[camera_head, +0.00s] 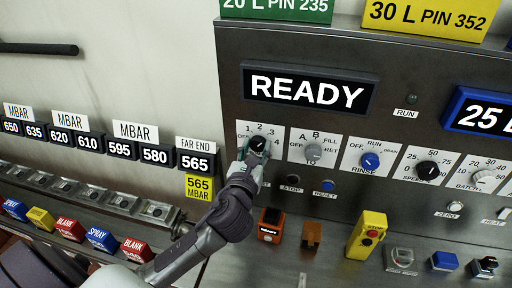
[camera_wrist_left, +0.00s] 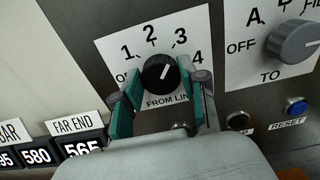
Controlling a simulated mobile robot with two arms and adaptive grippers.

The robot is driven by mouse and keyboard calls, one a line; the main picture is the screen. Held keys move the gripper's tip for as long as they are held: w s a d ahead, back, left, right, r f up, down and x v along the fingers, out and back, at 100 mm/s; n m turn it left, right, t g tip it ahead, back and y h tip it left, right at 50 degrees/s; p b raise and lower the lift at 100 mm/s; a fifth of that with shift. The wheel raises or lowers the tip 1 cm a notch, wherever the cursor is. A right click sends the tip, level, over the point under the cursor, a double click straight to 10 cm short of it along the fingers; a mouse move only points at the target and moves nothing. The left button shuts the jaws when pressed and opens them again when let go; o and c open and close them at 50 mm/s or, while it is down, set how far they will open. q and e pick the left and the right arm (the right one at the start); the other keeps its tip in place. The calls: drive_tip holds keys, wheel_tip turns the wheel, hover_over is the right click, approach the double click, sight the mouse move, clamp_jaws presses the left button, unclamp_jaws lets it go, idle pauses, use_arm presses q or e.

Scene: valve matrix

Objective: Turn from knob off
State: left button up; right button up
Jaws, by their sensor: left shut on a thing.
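The black FROM LINE knob (camera_wrist_left: 160,74) sits on a white plate (camera_wrist_left: 118,48) marked OFF, 1, 2, 3 and 4. Its white pointer line slants up and right, roughly toward the 3. In the head view the knob (camera_head: 258,144) is partly covered by my left gripper (camera_head: 254,153). In the left wrist view the teal-padded fingers of that gripper (camera_wrist_left: 160,84) stand on either side of the knob, shut on it. My right gripper is not in view.
The grey TO knob (camera_head: 313,151) is just to the right, with the blue RINSE knob (camera_head: 370,161) beyond it. The STOP button (camera_head: 293,179) and blue RESET button (camera_head: 328,185) are below. A READY display (camera_head: 308,91) is above.

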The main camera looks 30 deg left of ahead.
use_arm(q)
drive_tip(key=n, duration=0.3)
drive_tip(key=shift+a+p, duration=0.1)
drive_tip(key=shift+p, duration=0.2)
drive_tip(key=n, duration=0.8)
drive_tip(key=shift+n, duration=0.3)
drive_tip(key=n, duration=0.4)
drive_tip(key=shift+a+f+n, duration=0.1)
drive_tip(key=shift+n, duration=0.2)
drive_tip(key=n, duration=0.4)
drive_tip(key=shift+n, duration=0.3)
drive_tip(key=n, duration=0.4)
drive_tip(key=shift+f+n, duration=0.1)
drive_tip(key=shift+n, duration=0.2)
drive_tip(key=o, duration=1.1)
drive_tip(key=shift+o, duration=0.2)
drive_tip(key=shift+s+f, duration=0.1)
